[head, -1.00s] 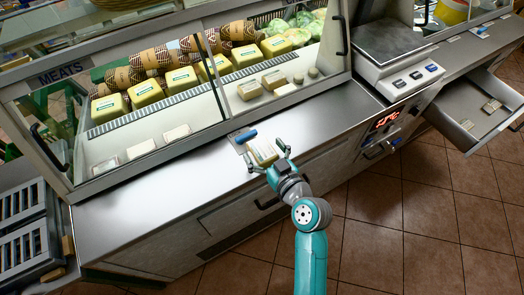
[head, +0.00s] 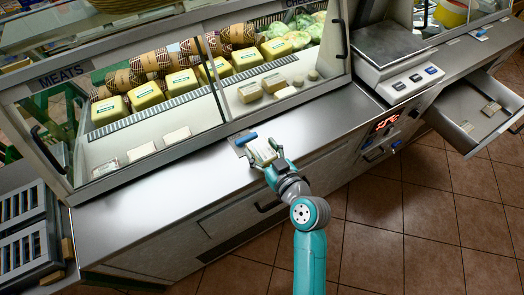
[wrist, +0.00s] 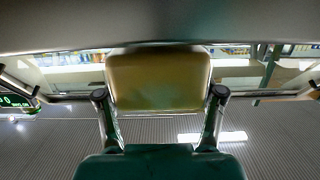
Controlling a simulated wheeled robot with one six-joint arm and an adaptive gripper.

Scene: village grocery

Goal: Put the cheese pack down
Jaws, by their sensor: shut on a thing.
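The cheese pack (head: 262,151) is a pale, yellowish block at the front edge of the steel counter (head: 150,205) in the head view. My gripper (head: 266,158) is shut on it, one finger along each side. In the wrist view the pack (wrist: 158,80) fills the space between the two fingertips (wrist: 160,100) and looks yellow-brown. I cannot tell whether its underside touches the counter.
A blue-handled tool (head: 244,138) with a flat metal part lies right beside the pack. A glass display case (head: 150,140) with cheeses stands behind. A scale (head: 390,55) stands to the right, near an open drawer (head: 480,115). The counter to the left is clear.

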